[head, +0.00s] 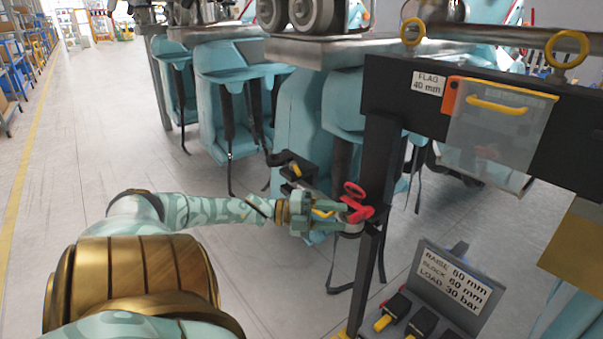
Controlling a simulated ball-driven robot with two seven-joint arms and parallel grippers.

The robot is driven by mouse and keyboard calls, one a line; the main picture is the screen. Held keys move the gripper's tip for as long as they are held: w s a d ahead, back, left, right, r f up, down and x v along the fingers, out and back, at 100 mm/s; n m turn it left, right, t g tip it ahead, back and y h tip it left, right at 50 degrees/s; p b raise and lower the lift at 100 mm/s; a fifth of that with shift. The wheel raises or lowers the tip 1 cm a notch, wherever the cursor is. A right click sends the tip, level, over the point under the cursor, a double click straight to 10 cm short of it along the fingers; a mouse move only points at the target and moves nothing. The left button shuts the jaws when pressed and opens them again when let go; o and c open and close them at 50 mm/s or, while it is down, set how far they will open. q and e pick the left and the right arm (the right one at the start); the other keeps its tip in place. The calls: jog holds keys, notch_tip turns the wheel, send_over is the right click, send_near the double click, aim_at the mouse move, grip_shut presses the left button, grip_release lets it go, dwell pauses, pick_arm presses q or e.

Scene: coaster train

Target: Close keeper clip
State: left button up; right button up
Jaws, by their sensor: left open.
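A red clip-like part with a ring (356,203), which looks like the keeper clip, sits beside the black upright post below the black beam. Whether it stands open or closed I cannot tell. My left gripper (338,213) reaches in from the left with its fingers open. The fingertips are right at the red part; I cannot tell whether they touch it. A small yellow piece (322,213) shows between the fingers. My right gripper is not in view.
The black beam (475,115) with yellow rings and a clear hanging panel (497,128) spans the right. A sign box (452,286) with black, yellow-tipped parts stands low right. Teal coaster seats (235,95) hang behind. The floor at left is clear.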

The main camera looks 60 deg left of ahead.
pick_arm(q)
jog(key=p+v, duration=0.1)
jog(key=v, duration=0.8)
jog(key=shift+s+a, duration=0.25)
